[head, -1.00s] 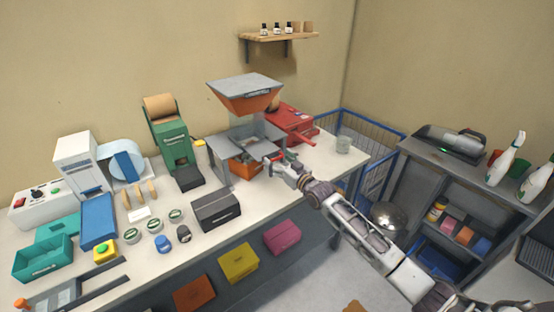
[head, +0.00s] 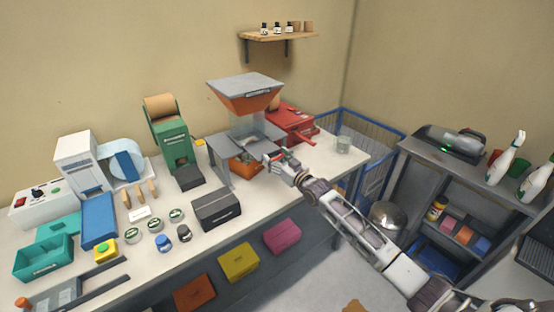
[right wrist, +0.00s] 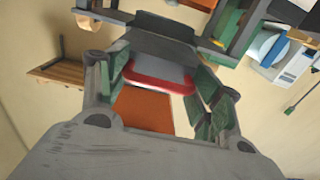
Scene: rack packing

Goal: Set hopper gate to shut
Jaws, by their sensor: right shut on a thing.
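The hopper (head: 243,98) has an orange funnel under a grey lid, with a clear section below it. It stands on a grey frame at the back of the bench. My right gripper (head: 279,158) is at the frame's right side, beside the orange part under the hopper. In the right wrist view the gripper (right wrist: 163,88) has its green-padded fingers on either side of a red-edged grey gate handle (right wrist: 160,82) and is shut on it. The gate's inner part is hidden, so its position cannot be told. My left gripper is out of view.
A red machine (head: 290,124) stands close behind my right gripper. A green dispenser (head: 168,140) stands left of the hopper.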

